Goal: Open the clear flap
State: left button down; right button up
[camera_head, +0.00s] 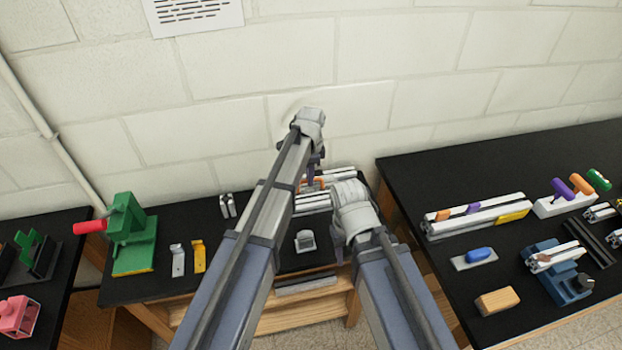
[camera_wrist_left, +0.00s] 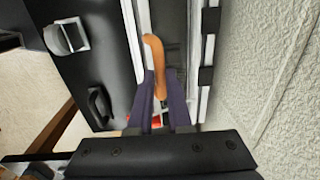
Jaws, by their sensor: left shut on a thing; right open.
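My left gripper (camera_head: 315,165) reaches down over the pale extrusion frame (camera_head: 312,203) at the back of the middle bench. In the left wrist view, its dark purple fingers (camera_wrist_left: 161,88) are shut on an orange handle (camera_wrist_left: 155,58), which lies between them. The handle lies along the frame rails (camera_wrist_left: 208,50). I cannot clearly make out the clear flap itself; a dull grey area shows beside the handle. My right gripper (camera_head: 338,245) points down in front of the frame, open, partly hidden by its own wrist.
A green device with a red handle (camera_head: 132,235) and two small brackets (camera_head: 187,258) stand left. A small grey-white block (camera_head: 305,240) lies near the middle. The right bench holds rails (camera_head: 475,215), a blue vise (camera_head: 555,270) and a wooden block (camera_head: 497,301). A wall stands close behind.

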pick_arm(q)
jog(key=shift+w+a+r+p, duration=0.2)
jog(key=shift+w+r, duration=0.15)
jog(key=shift+w, duration=0.2)
jog(key=shift+w+a+r+p, duration=0.15)
jog(key=shift+w+r, duration=0.15)
jog(key=shift+w, duration=0.2)
jog(key=shift+w+a+r, duration=0.1)
jog(key=shift+w+a, duration=0.1)
jog(key=shift+w, duration=0.3)
jog(key=c, duration=1.2)
grip_release()
jog(key=shift+c, duration=0.2)
jog(key=o, duration=0.3)
jog(key=shift+w, duration=0.15)
jog(key=shift+o, duration=0.5)
jog(key=shift+p, duration=0.4)
